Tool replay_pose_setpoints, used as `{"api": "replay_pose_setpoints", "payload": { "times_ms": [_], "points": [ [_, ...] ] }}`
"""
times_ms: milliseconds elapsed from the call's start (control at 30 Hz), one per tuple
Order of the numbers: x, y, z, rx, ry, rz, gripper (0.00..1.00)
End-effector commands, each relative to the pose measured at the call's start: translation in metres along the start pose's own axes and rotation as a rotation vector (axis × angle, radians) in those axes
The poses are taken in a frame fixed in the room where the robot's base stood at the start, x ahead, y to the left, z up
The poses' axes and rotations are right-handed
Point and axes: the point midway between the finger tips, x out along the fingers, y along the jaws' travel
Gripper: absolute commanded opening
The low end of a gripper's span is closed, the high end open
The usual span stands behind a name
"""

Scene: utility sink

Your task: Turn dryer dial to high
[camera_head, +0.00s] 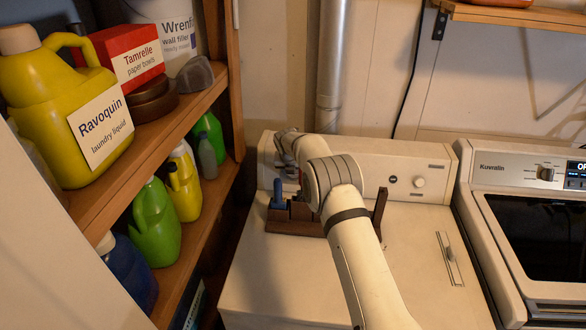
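The dryer appears to be the white machine (257,275) in the middle, with a slotted plate on its top and a raised control console (440,165) at the back. A small white knob (419,182) and a dark round button (391,180) show on the console's right half. My arm crosses the top and covers part of the console. My gripper (289,167) is at the console's left part, close to its face. The fingers are too small and covered to read. No dial or its markings can be made out there, and contact cannot be told.
A brown wooden caddy (294,225) with a blue item (278,194) stands on the machine below my wrist. A second machine (490,172) with a dark glass lid is at right. Wooden shelves (190,105) with bottles stand at left. The machine top's front is clear around my arm.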

Motion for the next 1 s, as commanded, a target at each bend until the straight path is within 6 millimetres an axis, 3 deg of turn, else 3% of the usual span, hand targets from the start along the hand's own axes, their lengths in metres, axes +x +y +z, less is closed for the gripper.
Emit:
{"api": "replay_pose_setpoints", "payload": {
  "times_ms": [500, 533, 800, 1000],
  "points": [
    [0.0, -0.0009, 0.0004, 0.017, -0.002, 0.013, 0.25],
    [0.0001, -0.0009, 0.0003, 0.017, -0.002, 0.013, 0.49],
    [0.0001, -0.0005, 0.0001, 0.016, -0.001, 0.013, 0.7],
    [0.0, -0.0004, -0.0001, 0.015, -0.001, 0.013, 0.7]
  ]
}}
